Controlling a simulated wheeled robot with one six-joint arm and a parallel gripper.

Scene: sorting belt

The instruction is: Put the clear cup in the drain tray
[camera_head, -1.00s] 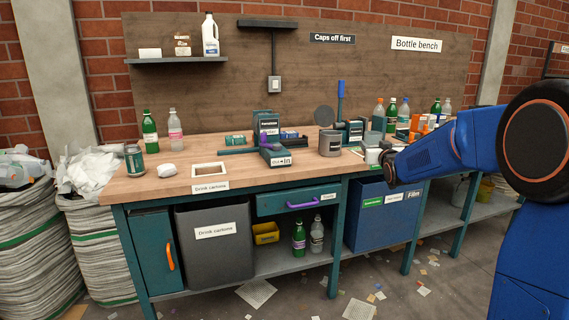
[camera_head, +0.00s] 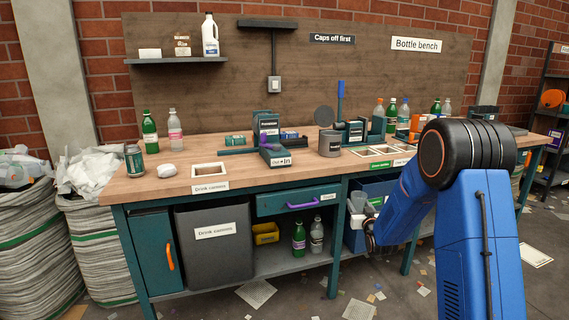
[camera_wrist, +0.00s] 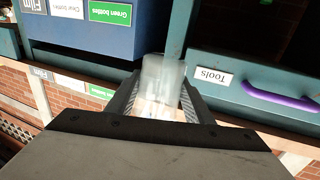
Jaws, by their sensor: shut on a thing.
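My gripper (camera_wrist: 160,92) is shut on the clear cup (camera_wrist: 163,72), which looks whitish and see-through between the two fingers in the wrist view. In the head view the cup (camera_head: 357,200) shows small and pale, in front of the bench's front edge and below the top, near the blue bin. I cannot surely make out the drain tray; a dark grey box (camera_head: 486,112) stands at the far right of the bench, partly behind my arm.
The bench top (camera_head: 130,187) has a drink cartons slot (camera_head: 209,170) and labelled slots (camera_head: 380,153) at its front. A grey pot (camera_head: 330,144) stands mid-bench. A drawer with a purple handle (camera_head: 302,204) is left of my gripper. Several bottles stand at the back.

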